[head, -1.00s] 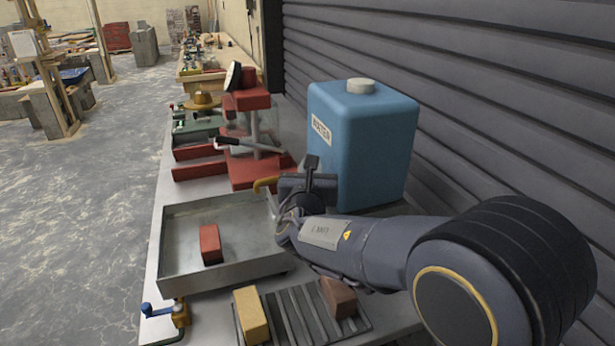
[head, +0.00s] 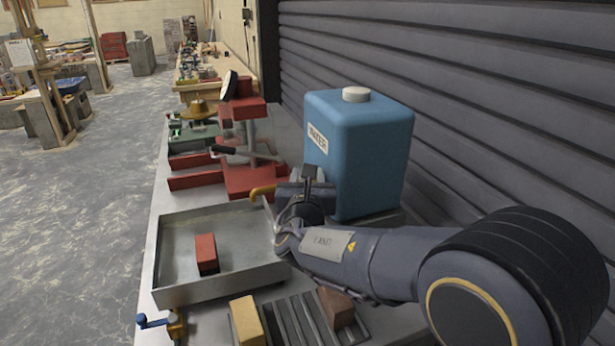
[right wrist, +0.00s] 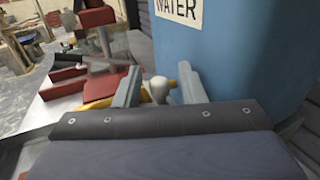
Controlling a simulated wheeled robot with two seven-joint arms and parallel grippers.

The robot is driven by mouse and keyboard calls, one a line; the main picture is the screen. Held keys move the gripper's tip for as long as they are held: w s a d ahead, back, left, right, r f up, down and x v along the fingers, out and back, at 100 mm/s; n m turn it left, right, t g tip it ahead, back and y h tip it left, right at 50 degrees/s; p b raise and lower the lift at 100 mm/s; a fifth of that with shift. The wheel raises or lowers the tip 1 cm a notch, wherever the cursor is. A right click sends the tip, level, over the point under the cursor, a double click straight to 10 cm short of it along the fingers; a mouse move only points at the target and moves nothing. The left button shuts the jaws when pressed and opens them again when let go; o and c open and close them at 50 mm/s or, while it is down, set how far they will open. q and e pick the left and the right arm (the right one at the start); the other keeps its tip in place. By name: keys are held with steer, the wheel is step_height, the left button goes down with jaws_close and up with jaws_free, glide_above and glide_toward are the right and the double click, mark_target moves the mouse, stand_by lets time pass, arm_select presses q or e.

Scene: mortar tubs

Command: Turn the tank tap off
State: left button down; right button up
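The blue water tank (head: 358,150) with a white cap stands at the right of the bench. Its yellow tap spout (head: 262,192) points left over the steel tray; it also shows in the right wrist view (right wrist: 98,104). My right gripper (head: 302,190) is at the tap, in front of the tank's lower part. In the right wrist view its two fingers (right wrist: 158,86) are apart, on either side of a pale tap knob (right wrist: 158,91). Gaps show between knob and fingers. In the head view my gripper and wrist hide the knob. My left gripper is out of view.
A steel tray (head: 170,258) holding a red brick (head: 206,254) lies below the spout. A red stand (head: 245,181) is behind it. A yellow brick (head: 247,322) and a brown brick (head: 337,308) are on a ribbed rack at the front. A grey shutter wall closes the right side.

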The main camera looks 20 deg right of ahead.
steer(key=v, duration=0.7)
steer(key=shift+s, duration=0.25)
steer(key=s+d+f+m+g+p, duration=0.2)
steer(key=s+d+f+m+g, duration=0.85)
steer(key=d+m, duration=0.35)
steer(key=s+a+f+m+g+y+p, duration=0.25)
steer(key=s+m+y, duration=0.35)
steer(key=s+m, duration=0.55)
steer(key=s+a+r+m+t+y, duration=0.1)
steer(key=s+a+r+m+y, duration=0.2)
steer(key=a+m, duration=0.5)
steer(key=s+y, duration=0.1)
steer(key=s, duration=0.1)
steer(key=shift+s+t+p, duration=0.3)
steer(key=shift+t+p, duration=0.05)
steer(key=shift+t, duration=0.05)
